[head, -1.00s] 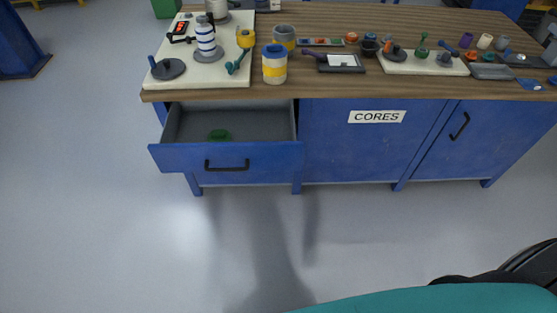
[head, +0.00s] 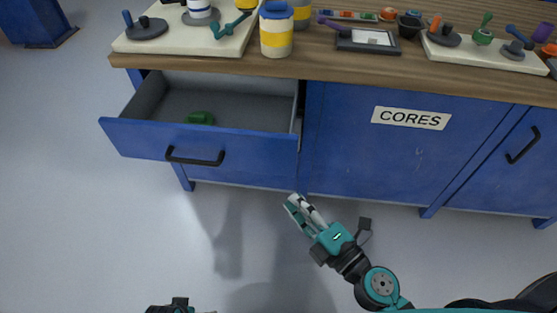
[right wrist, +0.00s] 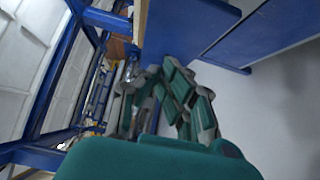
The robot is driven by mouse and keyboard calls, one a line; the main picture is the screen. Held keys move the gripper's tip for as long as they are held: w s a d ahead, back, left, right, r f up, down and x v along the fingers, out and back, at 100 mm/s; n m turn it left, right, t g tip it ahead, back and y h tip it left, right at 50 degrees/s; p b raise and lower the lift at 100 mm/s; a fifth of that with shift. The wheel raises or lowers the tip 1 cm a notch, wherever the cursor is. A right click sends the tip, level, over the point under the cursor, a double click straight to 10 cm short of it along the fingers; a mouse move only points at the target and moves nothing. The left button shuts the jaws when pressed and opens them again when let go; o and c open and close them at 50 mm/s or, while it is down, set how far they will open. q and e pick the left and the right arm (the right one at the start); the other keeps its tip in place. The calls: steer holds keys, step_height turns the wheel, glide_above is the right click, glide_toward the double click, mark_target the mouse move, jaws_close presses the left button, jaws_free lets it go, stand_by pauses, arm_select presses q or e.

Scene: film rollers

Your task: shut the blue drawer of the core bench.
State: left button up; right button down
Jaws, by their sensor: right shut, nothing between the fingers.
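The blue drawer (head: 200,140) of the core bench (head: 400,165) is open, pulled out at the bench's left end, with a black bar handle (head: 195,157) on its front. A small green object (head: 200,118) lies inside it. My right gripper (head: 294,202) is shut and empty, in front of the bench. In the head view it appears just below the drawer's right end, apart from the handle. The gripper's teal fingers also fill the middle of the right wrist view (right wrist: 178,95). At the bottom edge, only a small dark part of my left arm (head: 178,306) shows.
The wooden bench top (head: 330,70) holds a yellow-banded jar (head: 276,32), a cream board (head: 195,42) at left, a dark tray (head: 368,40) and another cream board (head: 485,50) of small parts. Right of the drawer is a closed door labelled CORES (head: 411,118). The floor in front is clear.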

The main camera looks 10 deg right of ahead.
arm_select(q)
steer(key=s+f+p, duration=0.2)
steer(key=s+f, duration=0.2)
steer(key=f, duration=0.4)
steer(key=shift+s+a+g+p, duration=0.3)
steer(key=shift+s+a+p, duration=0.05)
steer(key=shift+s, duration=0.05)
arm_select(e)
steer(key=shift+w+d+x, duration=0.2)
steer(key=shift+d+x, duration=0.2)
steer(key=shift+x, duration=1.7)
steer(key=shift+w+d+x, duration=0.25)
steer(key=shift+d+x, duration=0.2)
steer(key=shift+x, duration=1.65)
steer(key=shift+w+d+x, duration=0.2)
steer(key=shift+d+x, duration=0.2)
steer(key=shift+x, duration=1.7)
